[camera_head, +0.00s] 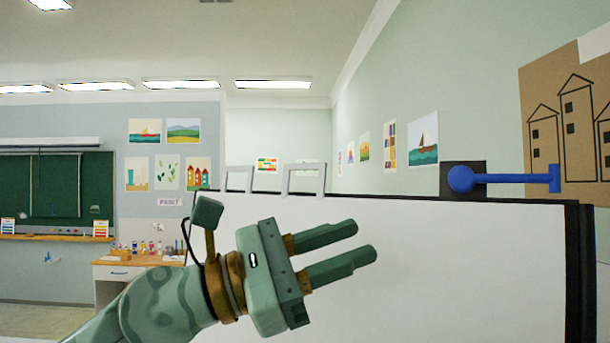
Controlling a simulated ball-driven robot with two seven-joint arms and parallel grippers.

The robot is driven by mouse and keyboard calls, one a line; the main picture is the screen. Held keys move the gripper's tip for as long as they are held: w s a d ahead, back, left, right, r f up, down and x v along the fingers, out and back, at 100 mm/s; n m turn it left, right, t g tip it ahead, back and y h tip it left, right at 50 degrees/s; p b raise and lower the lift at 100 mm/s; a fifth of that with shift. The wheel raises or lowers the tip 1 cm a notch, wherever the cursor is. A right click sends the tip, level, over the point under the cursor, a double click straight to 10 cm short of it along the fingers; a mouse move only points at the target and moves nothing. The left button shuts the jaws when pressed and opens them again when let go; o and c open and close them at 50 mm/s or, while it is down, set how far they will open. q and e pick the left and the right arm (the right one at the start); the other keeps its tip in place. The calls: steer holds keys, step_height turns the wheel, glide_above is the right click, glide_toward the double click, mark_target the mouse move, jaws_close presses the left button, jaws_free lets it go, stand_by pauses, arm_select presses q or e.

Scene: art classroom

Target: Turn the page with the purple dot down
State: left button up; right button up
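A large white page (450,270) on a black-edged board fills the lower right, upright and facing me. Two pale grey loops (305,180) stand over its top edge. No purple dot shows on the part of the page in view; my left arm covers some of the page's left side. My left gripper (364,240) is in front of the page, pointing right. Its two green fingers are apart with nothing between them. I cannot tell whether they touch the page. My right gripper is out of view.
A blue ball with a blue bar (510,178) sits on a black block (449,179) at the board's top right. The board's black right edge (580,270) is near the wall. A desk (125,268) with paint bottles and a green chalkboard (75,190) stand farther back left.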

arm_select(q)
steer(key=w+r+m+t+y, duration=0.2)
steer(key=w+m+t+y, duration=0.1)
steer(key=y, duration=0.2)
steer(key=t+y, duration=0.7)
glide_toward(303, 167)
steer(key=shift+n, duration=0.4)
steer(key=p+x, duration=0.5)
steer(key=x, duration=0.4)
steer(key=shift+w+d, duration=0.1)
steer(key=shift+d, duration=0.05)
steer(key=shift+w+d+f, duration=0.15)
steer(key=shift+w+d, duration=0.2)
steer(key=shift+w, duration=0.15)
steer(key=shift+c, duration=0.3)
jaws_close()
